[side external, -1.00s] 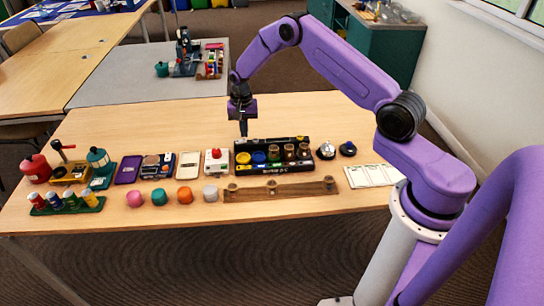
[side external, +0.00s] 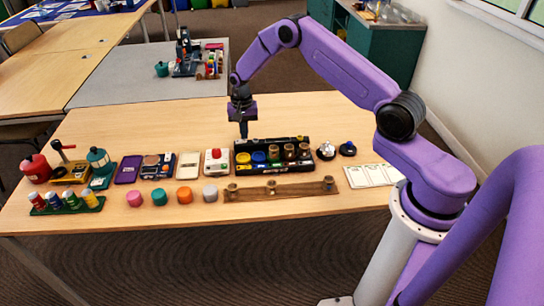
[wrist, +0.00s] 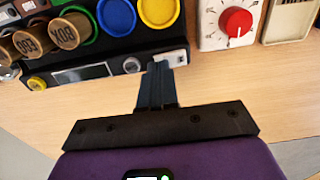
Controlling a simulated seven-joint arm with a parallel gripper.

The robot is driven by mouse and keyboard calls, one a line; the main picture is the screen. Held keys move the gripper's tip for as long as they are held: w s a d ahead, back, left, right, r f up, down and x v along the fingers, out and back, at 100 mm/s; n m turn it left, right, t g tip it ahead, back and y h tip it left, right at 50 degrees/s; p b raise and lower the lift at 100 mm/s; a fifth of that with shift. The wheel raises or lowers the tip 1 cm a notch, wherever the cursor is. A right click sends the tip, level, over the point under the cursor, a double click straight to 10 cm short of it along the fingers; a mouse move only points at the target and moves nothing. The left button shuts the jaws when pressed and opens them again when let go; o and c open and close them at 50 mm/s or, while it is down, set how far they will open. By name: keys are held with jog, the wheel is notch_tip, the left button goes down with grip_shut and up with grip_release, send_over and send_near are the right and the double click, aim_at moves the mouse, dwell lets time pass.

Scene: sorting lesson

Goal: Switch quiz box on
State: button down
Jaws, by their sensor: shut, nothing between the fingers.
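The quiz box is most likely the long black box (side external: 243,170) in the middle of the table. It has yellow, blue and green round pads and several brown cylinders. In the side view my gripper (side external: 243,134) points down behind the box's left end.
A white device with a red knob (side external: 216,161) stands just left of the box. A wooden strip with several cups (side external: 290,191) lies in front. Two small round items (side external: 326,151) and a white card (side external: 372,175) lie to the right. The table behind is clear.

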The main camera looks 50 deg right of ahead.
jog(key=shift+f, duration=0.6)
dwell(0.3)
jog(key=shift+r, duration=3.55)
